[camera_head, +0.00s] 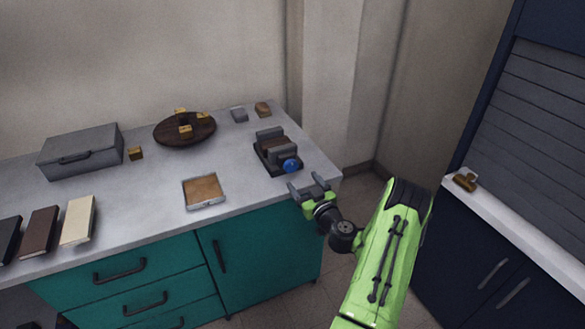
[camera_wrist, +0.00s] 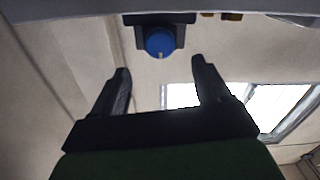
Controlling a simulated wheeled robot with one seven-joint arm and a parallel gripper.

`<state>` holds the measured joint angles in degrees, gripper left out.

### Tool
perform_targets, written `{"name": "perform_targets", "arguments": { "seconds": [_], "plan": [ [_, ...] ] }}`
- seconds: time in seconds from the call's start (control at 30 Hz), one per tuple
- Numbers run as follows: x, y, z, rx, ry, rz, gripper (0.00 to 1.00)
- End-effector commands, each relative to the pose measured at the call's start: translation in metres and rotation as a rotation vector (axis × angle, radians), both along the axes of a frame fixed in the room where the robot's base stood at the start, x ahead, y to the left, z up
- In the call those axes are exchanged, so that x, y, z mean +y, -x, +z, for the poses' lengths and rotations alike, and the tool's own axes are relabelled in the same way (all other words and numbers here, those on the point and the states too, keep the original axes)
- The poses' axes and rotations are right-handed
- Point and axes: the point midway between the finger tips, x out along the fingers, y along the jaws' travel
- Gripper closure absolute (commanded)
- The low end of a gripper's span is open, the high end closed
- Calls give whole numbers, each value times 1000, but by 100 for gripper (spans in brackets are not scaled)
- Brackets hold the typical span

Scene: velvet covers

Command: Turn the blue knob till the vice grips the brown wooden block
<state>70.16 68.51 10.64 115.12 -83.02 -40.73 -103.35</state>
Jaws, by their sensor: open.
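The blue knob (camera_head: 291,166) is on the front end of the dark grey vice (camera_head: 264,161), near the right end of the counter. The brown wooden block (camera_head: 273,145) sits between the vice jaws; I cannot tell whether they touch it. In the wrist view the blue knob (camera_wrist: 160,42) shows beyond and between my fingertips, with a small pale mark at its edge. My gripper (camera_head: 307,187) is open and empty at the counter's front edge, just in front of the knob and apart from it. Its two fingers also show in the wrist view (camera_wrist: 162,72).
A shallow tray (camera_head: 222,199) lies left of the vice. A round dark board (camera_head: 160,137) with several small wooden blocks, a grey case (camera_head: 80,152) and books (camera_head: 78,221) stand further left. Grey (camera_head: 239,114) and brown (camera_head: 263,109) blocks lie behind the vice. A brass clip (camera_head: 465,182) is on the right ledge.

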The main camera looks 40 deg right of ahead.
Motion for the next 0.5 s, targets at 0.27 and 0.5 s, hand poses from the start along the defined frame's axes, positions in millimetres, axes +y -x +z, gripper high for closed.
{"name": "perform_targets", "arguments": {
  "seconds": [0.27,0.5],
  "plan": [
    [-15,-57,3,-2,6,5,24],
    [-21,-75,0,0,0,2,24]
  ]
}}
